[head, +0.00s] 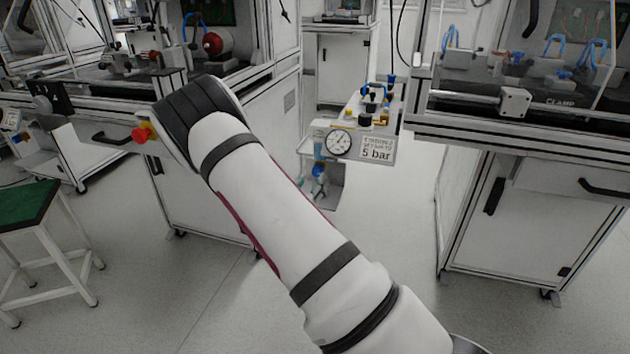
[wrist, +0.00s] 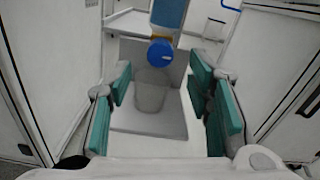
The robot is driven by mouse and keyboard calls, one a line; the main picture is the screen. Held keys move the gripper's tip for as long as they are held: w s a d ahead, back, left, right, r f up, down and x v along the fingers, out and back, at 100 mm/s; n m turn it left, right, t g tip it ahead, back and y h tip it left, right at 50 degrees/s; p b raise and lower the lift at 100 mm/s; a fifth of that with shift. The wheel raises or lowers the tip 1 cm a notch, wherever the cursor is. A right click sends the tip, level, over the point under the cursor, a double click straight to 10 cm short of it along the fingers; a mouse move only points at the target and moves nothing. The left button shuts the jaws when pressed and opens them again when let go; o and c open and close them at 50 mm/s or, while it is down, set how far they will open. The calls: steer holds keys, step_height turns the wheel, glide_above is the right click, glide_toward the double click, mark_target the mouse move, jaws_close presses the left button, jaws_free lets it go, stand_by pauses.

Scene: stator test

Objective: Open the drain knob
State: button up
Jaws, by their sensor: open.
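The drain knob (wrist: 160,53) is a round blue knob with a small white mark, at the bottom of a light-blue bowl (wrist: 168,14). It lies ahead of my gripper (wrist: 162,90), near the middle of the wrist view. My gripper is open, with its teal pads apart at left and right and nothing between them that I can see touching. In the head view the blue knob (head: 318,171) hangs small below the gauge panel.
A translucent cup (wrist: 152,92) stands on a grey tray below the knob. White cabinet walls (wrist: 285,60) flank the gripper on both sides. The panel with a gauge (head: 338,141) and a 5 bar sign (head: 376,149) is above. A red emergency button (head: 141,133) is left of my arm.

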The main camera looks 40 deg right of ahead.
mark_target(316, 173)
steer(key=shift+b+x, duration=0.6)
steer(key=shift+x, duration=1.75)
jaws_close()
